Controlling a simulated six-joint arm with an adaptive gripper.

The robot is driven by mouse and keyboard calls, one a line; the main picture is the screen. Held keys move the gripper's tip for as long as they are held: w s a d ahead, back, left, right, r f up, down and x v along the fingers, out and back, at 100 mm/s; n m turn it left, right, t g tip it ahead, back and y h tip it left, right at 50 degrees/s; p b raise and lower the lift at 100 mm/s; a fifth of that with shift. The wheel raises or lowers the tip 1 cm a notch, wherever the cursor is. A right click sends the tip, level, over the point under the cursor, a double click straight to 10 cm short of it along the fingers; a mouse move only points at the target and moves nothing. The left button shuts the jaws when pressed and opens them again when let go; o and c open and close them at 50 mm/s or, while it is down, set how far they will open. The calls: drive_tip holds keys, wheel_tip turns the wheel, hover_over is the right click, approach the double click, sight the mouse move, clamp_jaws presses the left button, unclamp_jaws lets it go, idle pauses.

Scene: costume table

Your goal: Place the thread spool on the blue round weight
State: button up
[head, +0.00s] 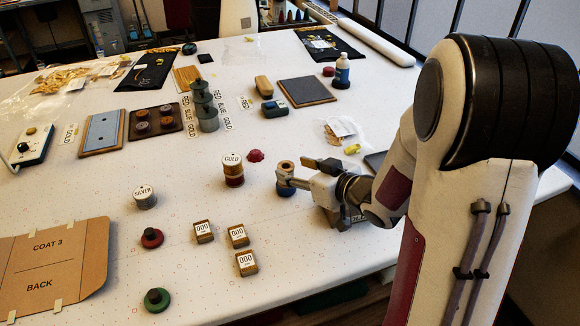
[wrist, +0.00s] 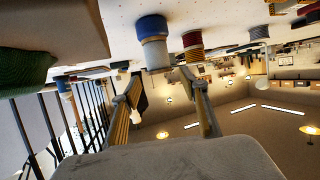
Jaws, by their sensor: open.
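A spool with a wooden-looking top (head: 285,164) stands upright on the blue round weight (head: 286,190) in the head view. In the upside-down wrist view the pale spool (wrist: 157,56) meets the blue weight (wrist: 151,27). My gripper (head: 292,178) is at the spool's right side, and its fingers partly cover the spool in the head view. In the wrist view the fingertips (wrist: 161,79) are apart, with the spool's end in line with the gap; whether they touch it I cannot tell.
A GOLD-labelled spool (head: 233,163) with a red base stands to the left. A SILVER spool (head: 145,197), a red weight (head: 152,238), a green weight (head: 157,299) and several numbered blocks (head: 238,235) are nearer. A dark red lump (head: 255,155) lies behind. Stacked green-grey pieces (head: 206,110) stand farther back.

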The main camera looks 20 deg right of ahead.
drive_tip(key=v, duration=0.7)
drive_tip(key=shift+s, duration=0.1)
drive_tip(key=shift+d+r, duration=0.1)
idle(0.6)
drive_tip(key=s+d+r+m+g+h, duration=0.3)
drive_tip(key=s+d+r+h, duration=0.1)
drive_tip(key=s+r+h, duration=0.3)
drive_tip(key=s+a+f+g+y, duration=0.1)
drive_tip(key=s+a+g, duration=0.3)
drive_tip(key=s+a, duration=0.8)
drive_tip(key=s+y, duration=0.1)
drive_tip(key=s, duration=0.3)
drive_tip(key=shift+a+m+y, duration=0.25)
drive_tip(key=shift+m+y, duration=0.05)
drive_tip(key=shift+y, duration=0.1)
